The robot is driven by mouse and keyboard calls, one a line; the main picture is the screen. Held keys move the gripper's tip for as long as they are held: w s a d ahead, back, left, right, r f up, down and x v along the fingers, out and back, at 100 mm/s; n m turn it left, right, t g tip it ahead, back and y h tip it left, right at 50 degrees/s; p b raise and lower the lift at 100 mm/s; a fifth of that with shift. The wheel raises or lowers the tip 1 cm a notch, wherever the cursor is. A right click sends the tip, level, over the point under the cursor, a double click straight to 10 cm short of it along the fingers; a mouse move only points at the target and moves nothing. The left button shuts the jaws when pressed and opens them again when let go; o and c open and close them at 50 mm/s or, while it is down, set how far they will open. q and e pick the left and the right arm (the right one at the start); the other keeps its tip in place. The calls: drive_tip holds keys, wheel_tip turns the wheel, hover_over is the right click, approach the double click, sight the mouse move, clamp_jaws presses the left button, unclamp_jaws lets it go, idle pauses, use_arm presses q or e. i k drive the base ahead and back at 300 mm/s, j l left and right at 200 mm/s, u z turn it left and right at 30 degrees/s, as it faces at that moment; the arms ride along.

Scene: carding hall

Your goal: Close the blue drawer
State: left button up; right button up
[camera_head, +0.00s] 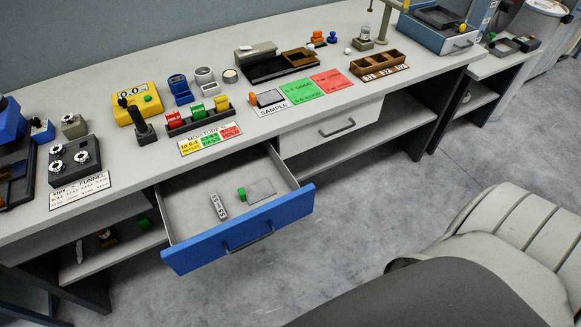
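The blue drawer (290,212) is pulled well out from under the long workbench, left of the middle of the head view. Its blue front panel has a dark bar handle (249,241). Inside the grey drawer lie a small light block with dark markings (218,206) and a flat grey plate (261,190) with a green piece (241,194) at its left end. Neither of my grippers shows in the view, and nothing touches the drawer.
A closed white drawer (308,139) is right of the blue one. The bench top (226,93) carries a yellow meter (137,108), a wooden tray (379,68) and other items. A grey padded shape (512,240) fills the lower right. Floor (360,205) in front is clear.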

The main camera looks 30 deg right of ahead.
sight(197, 236)
drive_tip(key=i+j+z, duration=0.1)
drive_tip(key=z, duration=0.4)
drive_tip(key=j+z, duration=0.2)
drive_tip(key=z, duration=0.25)
drive_tip(key=i+j+z, duration=0.1)
drive_tip(key=z, duration=0.4)
drive_tip(key=j+z, duration=0.3)
drive_tip(key=z, duration=0.15)
drive_tip(key=j+z, duration=0.2)
drive_tip(key=j, duration=0.2)
drive_tip(key=k+j+z, duration=0.2)
drive_tip(key=j, duration=0.15)
drive_tip(key=k+j+z, duration=0.15)
drive_tip(key=j, duration=0.2)
drive_tip(key=j+z, duration=0.2)
drive_tip(key=j, duration=0.2)
drive_tip(key=k+l, duration=0.05)
